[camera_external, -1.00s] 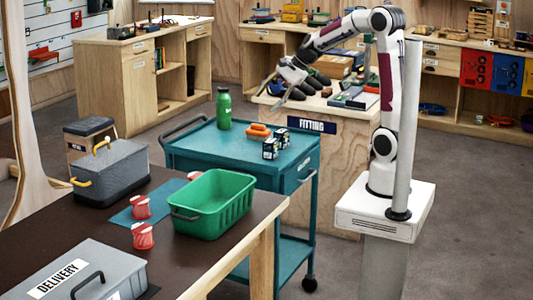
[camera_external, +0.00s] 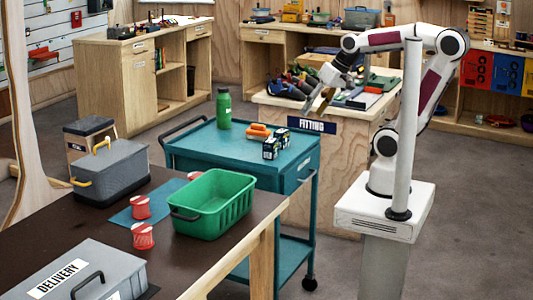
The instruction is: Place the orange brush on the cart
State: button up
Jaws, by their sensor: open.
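An orange item (camera_external: 258,131), which may be the brush, lies on the top of the teal cart (camera_external: 198,152); it is too small to be sure. My gripper (camera_external: 317,106) is open, pointing down over the front edge of the fitting table, to the right of and behind the cart. I see nothing held between its fingers. It is apart from the orange item.
A green bottle (camera_external: 224,108) and small dark boxes (camera_external: 271,148) also stand on the cart. The fitting table (camera_external: 340,145) behind carries shoes and other gear. A green bin (camera_external: 212,203) stands on the dark table (camera_external: 100,225) in front. The cart's front left top is clear.

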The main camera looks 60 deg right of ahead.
jog(key=s+d+f+n+h, duration=0.1)
jog(key=s+n, duration=0.3)
jog(key=s, duration=0.2)
jog(key=shift+f, duration=0.2)
